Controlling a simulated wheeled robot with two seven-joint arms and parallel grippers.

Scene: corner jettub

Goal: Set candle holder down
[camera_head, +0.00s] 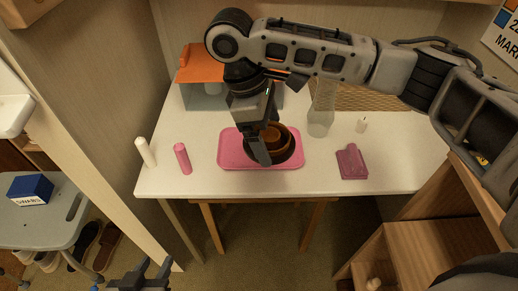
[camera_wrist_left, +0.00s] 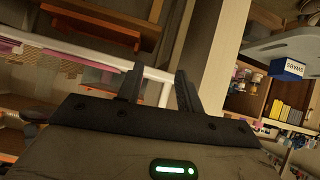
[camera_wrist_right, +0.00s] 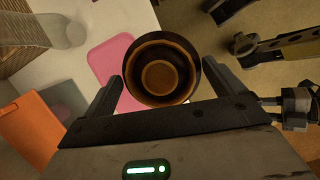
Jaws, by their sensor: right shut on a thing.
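The candle holder (camera_head: 286,141) is a round brown bowl-like piece with an inner ring. In the head view it is over the pink tray (camera_head: 230,158) on the white table. My right gripper (camera_head: 265,148) is shut on the candle holder, which also shows between the fingers in the right wrist view (camera_wrist_right: 160,70). The tray shows behind it there (camera_wrist_right: 104,62). I cannot tell whether the holder touches the tray. My left gripper (camera_head: 142,272) is low at the bottom left, below the table. Its fingers are apart and empty in the left wrist view (camera_wrist_left: 157,88).
An orange-topped box (camera_head: 200,65) stands behind. Bare tabletop surrounds the tray.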

